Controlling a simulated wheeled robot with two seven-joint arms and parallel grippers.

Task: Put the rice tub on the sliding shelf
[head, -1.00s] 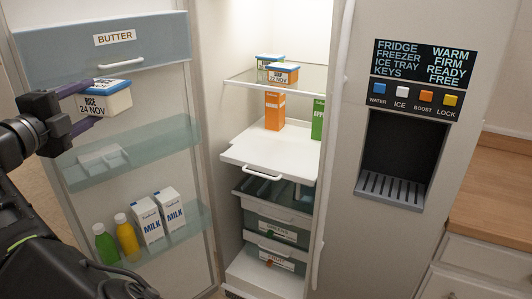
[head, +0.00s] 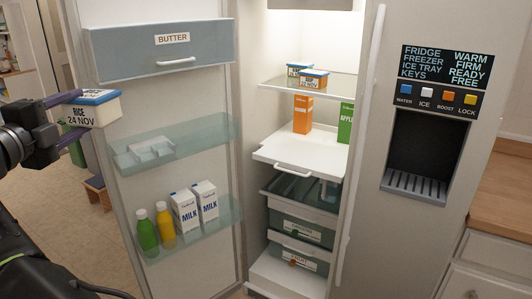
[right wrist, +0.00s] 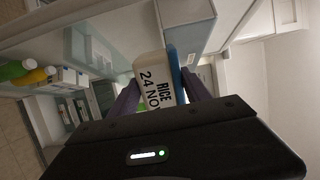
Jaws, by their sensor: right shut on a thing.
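The rice tub (head: 101,111) is a white box with a blue lid, labelled "RICE 24 NOV". My right gripper (head: 80,113) is shut on it and holds it in the air, just left of the open fridge door. In the right wrist view the tub (right wrist: 154,82) sits between the two purple fingers (right wrist: 160,95). The sliding shelf (head: 290,150) is a white board with a front handle, inside the fridge, and seems pulled out somewhat. An orange carton (head: 302,115) and a green carton (head: 345,122) stand towards its back. My left gripper is not in view.
The open door carries a butter box (head: 160,50), a glass shelf with an egg tray (head: 152,150), and bottles and milk cartons (head: 185,212) below. Two tubs (head: 313,79) stand on the glass shelf above the sliding shelf. The sliding shelf's front is clear.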

